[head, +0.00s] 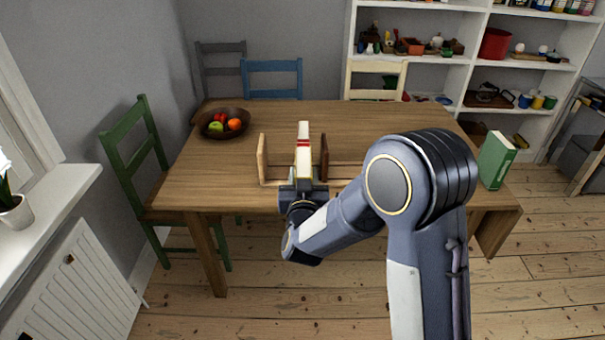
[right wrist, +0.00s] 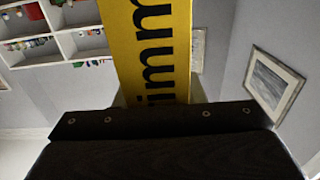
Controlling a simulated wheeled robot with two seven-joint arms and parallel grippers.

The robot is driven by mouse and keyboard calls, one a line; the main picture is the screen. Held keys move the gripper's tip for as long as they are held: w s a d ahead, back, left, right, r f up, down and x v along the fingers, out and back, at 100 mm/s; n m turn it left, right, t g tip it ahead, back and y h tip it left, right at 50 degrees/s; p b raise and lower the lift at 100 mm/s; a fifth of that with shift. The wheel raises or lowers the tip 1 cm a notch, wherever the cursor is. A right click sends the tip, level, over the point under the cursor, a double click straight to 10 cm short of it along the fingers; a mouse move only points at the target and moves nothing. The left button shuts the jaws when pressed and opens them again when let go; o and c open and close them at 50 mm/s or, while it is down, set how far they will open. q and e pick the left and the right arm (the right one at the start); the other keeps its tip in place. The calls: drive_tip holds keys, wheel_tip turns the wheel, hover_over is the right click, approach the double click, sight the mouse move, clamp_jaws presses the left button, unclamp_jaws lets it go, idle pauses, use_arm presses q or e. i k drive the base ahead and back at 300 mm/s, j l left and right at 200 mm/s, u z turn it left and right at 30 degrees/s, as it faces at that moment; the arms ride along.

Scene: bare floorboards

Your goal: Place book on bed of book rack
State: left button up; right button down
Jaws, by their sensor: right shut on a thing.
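The wooden book rack (head: 263,158) stands near the front edge of the table, with two upright end boards and pale rails running between and beyond them. My right gripper (head: 303,180) is at the front of the rack, shut on an upright book (head: 303,155) with a cream and red spine. The book is between the two end boards, and its top rises above them. I cannot tell whether its lower edge touches the rack's bed. The right wrist view shows the book's yellow cover (right wrist: 160,50) with black letters. My left gripper is not in view.
A green book (head: 496,160) stands upright at the table's right end. A fruit bowl (head: 223,123) is at the table's back left. Chairs stand around the table (head: 225,172), and white shelves (head: 460,60) are behind. The table top behind the rack is clear.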

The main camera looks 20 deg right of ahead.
sight(279, 173)
drive_tip(key=i, duration=1)
